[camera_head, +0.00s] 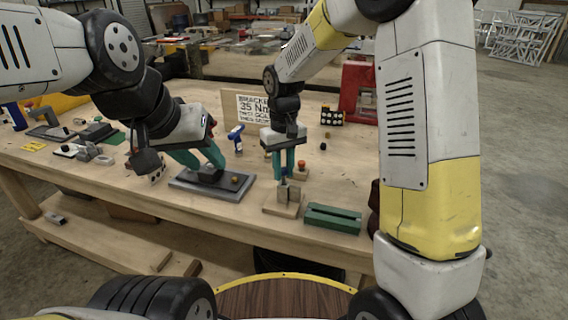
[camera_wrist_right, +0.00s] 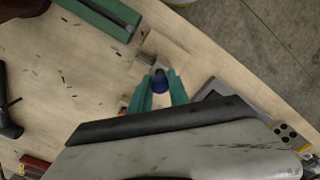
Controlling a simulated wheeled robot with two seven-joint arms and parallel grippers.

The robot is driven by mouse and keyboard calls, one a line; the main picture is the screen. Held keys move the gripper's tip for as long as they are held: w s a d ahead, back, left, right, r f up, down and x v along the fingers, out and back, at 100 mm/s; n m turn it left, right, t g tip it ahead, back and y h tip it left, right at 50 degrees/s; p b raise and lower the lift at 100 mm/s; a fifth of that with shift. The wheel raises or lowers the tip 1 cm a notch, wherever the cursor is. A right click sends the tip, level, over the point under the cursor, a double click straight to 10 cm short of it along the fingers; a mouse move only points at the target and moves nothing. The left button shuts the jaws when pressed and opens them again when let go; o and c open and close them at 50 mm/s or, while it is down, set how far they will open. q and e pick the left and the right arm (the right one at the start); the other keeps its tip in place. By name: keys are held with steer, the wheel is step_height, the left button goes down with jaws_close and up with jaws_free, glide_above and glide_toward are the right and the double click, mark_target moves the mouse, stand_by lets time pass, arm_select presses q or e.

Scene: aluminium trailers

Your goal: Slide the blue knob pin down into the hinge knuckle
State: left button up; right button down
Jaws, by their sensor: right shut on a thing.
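The blue knob pin (camera_wrist_right: 160,84) sits between the teal fingertips of my right gripper (camera_wrist_right: 160,80) in the right wrist view, and the gripper is shut on it. In the head view my right gripper (camera_head: 284,174) points down just above the hinge knuckle (camera_head: 284,192), which stands on a wooden block (camera_head: 281,209). The fingers hide most of the pin there, so I cannot tell how far it is in the knuckle. My left gripper (camera_head: 208,170) has its teal fingers apart, above a dark grey plate (camera_head: 190,183) with a black block.
A green channel-shaped block (camera_head: 333,218) lies to the right of the wooden block, near the table's front edge. A red-topped button (camera_head: 301,168) stands behind. A lettered sign (camera_head: 258,110) and a red case (camera_head: 358,92) are further back. Grey parts (camera_head: 90,152) lie at left.

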mark_target(284, 168)
steer(key=shift+f, duration=0.55)
steer(key=shift+f, duration=0.15)
steer(key=c, duration=1.2)
jaws_free()
steer(key=shift+c, duration=0.2)
step_height(284, 168, up, 12)
steer(key=s+d+r+m+t+y, duration=0.1)
steer(key=s+d+r+m+t, duration=0.1)
steer(key=s+d, duration=0.5)
steer(key=s+d+r+m+t+y, duration=0.1)
steer(key=s+d+r+m+t, duration=0.1)
steer(key=s+d, duration=0.5)
steer(key=shift+s+d+r+m+t, duration=0.15)
steer(key=shift+s+r+m+t, duration=0.55)
steer(key=shift+s, duration=2.15)
